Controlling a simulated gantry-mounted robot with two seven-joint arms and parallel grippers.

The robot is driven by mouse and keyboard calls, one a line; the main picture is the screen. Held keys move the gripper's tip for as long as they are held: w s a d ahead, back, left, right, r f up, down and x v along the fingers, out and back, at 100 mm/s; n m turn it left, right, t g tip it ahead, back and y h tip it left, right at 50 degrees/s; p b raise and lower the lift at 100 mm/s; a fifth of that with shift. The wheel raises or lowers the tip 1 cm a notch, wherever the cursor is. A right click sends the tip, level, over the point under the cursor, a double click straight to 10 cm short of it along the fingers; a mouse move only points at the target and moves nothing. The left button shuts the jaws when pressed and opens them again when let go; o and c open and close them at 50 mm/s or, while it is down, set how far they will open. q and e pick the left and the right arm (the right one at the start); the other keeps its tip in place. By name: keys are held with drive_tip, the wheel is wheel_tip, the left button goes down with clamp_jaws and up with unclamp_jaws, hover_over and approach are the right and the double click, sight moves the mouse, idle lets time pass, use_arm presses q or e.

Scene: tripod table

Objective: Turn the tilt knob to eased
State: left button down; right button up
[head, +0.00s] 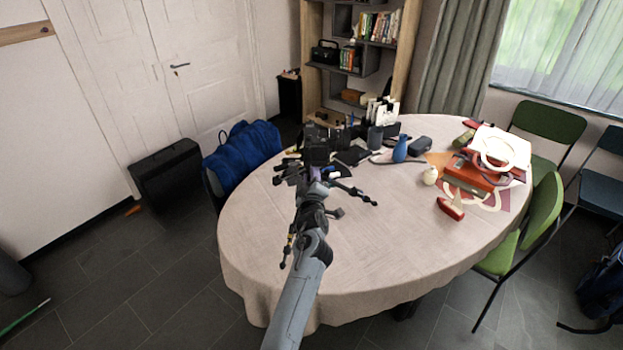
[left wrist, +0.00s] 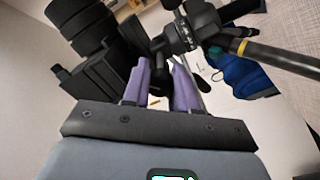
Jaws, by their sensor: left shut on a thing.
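A black tripod with a camera (head: 316,148) on its head stands on the round table, its dark legs (head: 355,192) spread around my arm. My left gripper (head: 314,173) reaches in just below the camera. In the left wrist view, its two purple fingers (left wrist: 160,75) are closed around a small dark knob (left wrist: 159,72), which I take for the tilt knob. The fingers hide part of it, and I cannot read its setting. The black camera (left wrist: 85,35) fills the upper left there, and a tripod leg with a yellow band (left wrist: 275,55) crosses at right.
The table (head: 365,260) has a pale cloth, clear at the front. A blue vase (head: 401,150), a red stapler-like object (head: 450,208) and red boxes (head: 468,175) lie on its right. Chairs surround it; a blue jacket (head: 242,155) hangs at left.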

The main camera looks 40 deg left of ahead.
use_arm(q)
drive_tip(key=n+b, duration=0.1)
drive_tip(key=n, duration=0.4)
drive_tip(key=shift+n+b, duration=0.4)
drive_tip(key=shift+n, duration=1.7)
drive_tip(key=c, duration=0.9)
unclamp_jaws()
drive_tip(key=shift+r, duration=0.1)
